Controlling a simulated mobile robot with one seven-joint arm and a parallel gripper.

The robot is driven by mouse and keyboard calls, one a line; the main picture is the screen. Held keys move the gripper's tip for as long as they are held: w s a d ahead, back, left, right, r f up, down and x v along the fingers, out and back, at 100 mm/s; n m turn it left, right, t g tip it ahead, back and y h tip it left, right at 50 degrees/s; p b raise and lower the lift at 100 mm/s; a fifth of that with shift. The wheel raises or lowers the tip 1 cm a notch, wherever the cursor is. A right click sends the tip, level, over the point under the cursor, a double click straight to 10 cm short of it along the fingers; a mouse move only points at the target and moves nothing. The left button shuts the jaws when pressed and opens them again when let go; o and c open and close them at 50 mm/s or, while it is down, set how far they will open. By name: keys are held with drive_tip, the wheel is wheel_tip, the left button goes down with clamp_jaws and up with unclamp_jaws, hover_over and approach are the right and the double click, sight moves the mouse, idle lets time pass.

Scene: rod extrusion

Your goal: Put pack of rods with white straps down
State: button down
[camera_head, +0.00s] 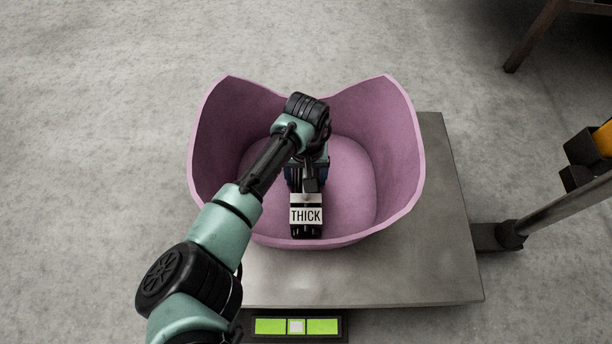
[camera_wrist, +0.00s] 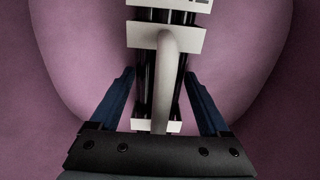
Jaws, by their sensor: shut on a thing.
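The pack of rods (camera_wrist: 183,75) is a bundle of black rods with white straps and a pale curved handle (camera_wrist: 165,85). In the head view the pack (camera_head: 306,216) shows a white label reading THICK. It is inside a pink tub (camera_head: 208,150), near the tub's front wall. My gripper (camera_wrist: 160,88) has its blue fingers on either side of the pack and is shut on it. In the head view my wrist hides most of the gripper and the pack's far part. I cannot tell whether the pack touches the tub's floor.
The tub stands on a grey metal platform (camera_head: 455,235) with a green-lit panel (camera_head: 322,326) at its front. A metal bar (camera_head: 560,208) with black and yellow parts is at the right. A dark table leg (camera_head: 530,38) is at the top right. Bare concrete floor lies around.

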unclamp_jaws()
drive_tip(key=shift+f, duration=0.1)
wheel_tip(320, 180, up, 12)
drive_tip(key=p, duration=1)
